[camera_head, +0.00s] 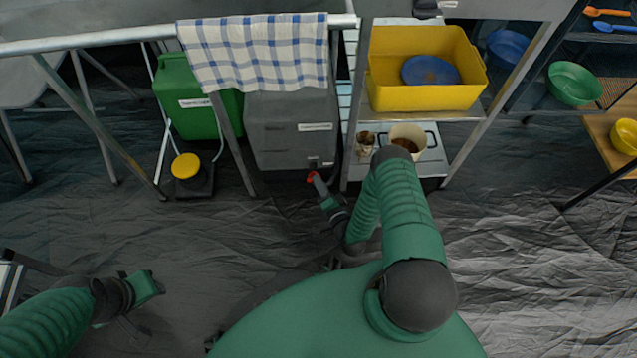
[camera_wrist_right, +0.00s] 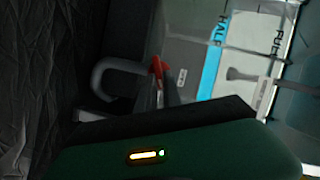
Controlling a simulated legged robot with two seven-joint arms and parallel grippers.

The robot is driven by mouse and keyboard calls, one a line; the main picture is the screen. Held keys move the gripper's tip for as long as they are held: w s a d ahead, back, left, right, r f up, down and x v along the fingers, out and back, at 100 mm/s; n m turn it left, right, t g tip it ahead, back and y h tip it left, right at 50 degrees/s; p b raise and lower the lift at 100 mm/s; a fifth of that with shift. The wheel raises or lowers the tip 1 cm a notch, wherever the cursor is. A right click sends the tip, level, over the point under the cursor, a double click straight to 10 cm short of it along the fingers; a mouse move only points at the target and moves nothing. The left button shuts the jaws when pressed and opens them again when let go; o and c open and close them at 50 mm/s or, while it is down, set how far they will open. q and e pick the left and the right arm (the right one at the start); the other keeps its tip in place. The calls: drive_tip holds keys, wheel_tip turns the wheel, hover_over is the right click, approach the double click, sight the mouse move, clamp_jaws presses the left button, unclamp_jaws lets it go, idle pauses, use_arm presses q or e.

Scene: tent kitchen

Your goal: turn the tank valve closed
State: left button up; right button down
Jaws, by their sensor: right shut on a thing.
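The grey tank (camera_head: 290,130) stands under the counter, partly covered by a checked towel. The red tank valve (camera_head: 311,176) is low on its front right. My right gripper (camera_head: 322,190) is at the valve, shut on its red handle. In the right wrist view the red valve handle (camera_wrist_right: 157,70) rises beyond my green gripper body (camera_wrist_right: 170,150), beside a curved grey pipe (camera_wrist_right: 112,70); the fingertips are hidden there. My left gripper (camera_head: 146,287) is low at the left, far from the tank; its jaw opening is unclear.
A green container (camera_head: 190,100) and a yellow-capped item (camera_head: 186,167) stand left of the tank. A metal shelf at the right holds a yellow basin (camera_head: 425,95), a cream pot (camera_head: 407,138) and a mug (camera_head: 365,145). The dark floor sheet (camera_head: 530,260) is open at the right.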

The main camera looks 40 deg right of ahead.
drive_tip(key=m, duration=0.1)
drive_tip(key=m+t+b, duration=0.1)
drive_tip(key=f+m+b, duration=0.1)
drive_tip(key=m, duration=0.1)
drive_tip(key=shift+s+d+f+t, duration=0.1)
drive_tip(key=shift+s+d+t, duration=0.1)
drive_tip(key=shift+d+t, duration=0.1)
idle(0.3)
drive_tip(key=c, duration=1.5)
unclamp_jaws()
drive_tip(key=shift+w, duration=0.1)
drive_tip(key=shift+a, duration=0.15)
